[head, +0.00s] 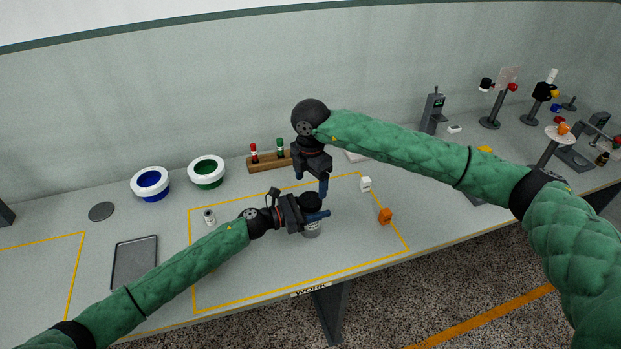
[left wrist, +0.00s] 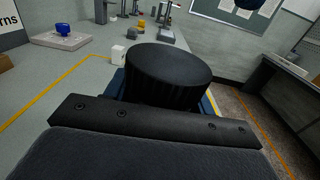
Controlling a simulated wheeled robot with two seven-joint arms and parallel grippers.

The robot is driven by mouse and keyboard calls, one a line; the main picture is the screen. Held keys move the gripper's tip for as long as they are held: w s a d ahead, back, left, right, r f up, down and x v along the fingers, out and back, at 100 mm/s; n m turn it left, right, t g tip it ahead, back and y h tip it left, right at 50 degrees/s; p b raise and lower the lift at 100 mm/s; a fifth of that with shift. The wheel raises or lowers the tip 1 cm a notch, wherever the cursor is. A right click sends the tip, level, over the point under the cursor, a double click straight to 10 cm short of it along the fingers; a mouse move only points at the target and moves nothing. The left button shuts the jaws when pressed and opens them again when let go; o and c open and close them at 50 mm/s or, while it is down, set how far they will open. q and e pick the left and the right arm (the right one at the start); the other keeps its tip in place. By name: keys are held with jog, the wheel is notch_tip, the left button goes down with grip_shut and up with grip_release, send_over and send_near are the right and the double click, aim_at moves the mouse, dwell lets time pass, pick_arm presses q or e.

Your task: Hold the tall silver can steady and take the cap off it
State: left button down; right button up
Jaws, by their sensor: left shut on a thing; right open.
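The tall silver can (head: 312,230) stands upright inside the yellow work outline, partly hidden by my left gripper. Its black ribbed cap (head: 311,201) is on top; the cap also fills the middle of the left wrist view (left wrist: 168,72). My left gripper (head: 318,216) is shut on the can, coming in from the left just below the cap. My right gripper (head: 311,188) is open and points down, above and close to the cap. Whether its fingers touch the cap cannot be told.
A small silver can (head: 209,217) stands to the left. Behind are a wooden rack (head: 270,163), a green-lined bowl (head: 206,172) and a blue-lined bowl (head: 151,184). A dark tray (head: 134,262) lies at left.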

aim_at(311, 199)
notch_tip(311, 199, down, 7)
jog(key=shift+r, duration=0.2)
jog(key=c, duration=1)
jog(key=shift+n, duration=1.8)
jog(key=o, duration=1.1)
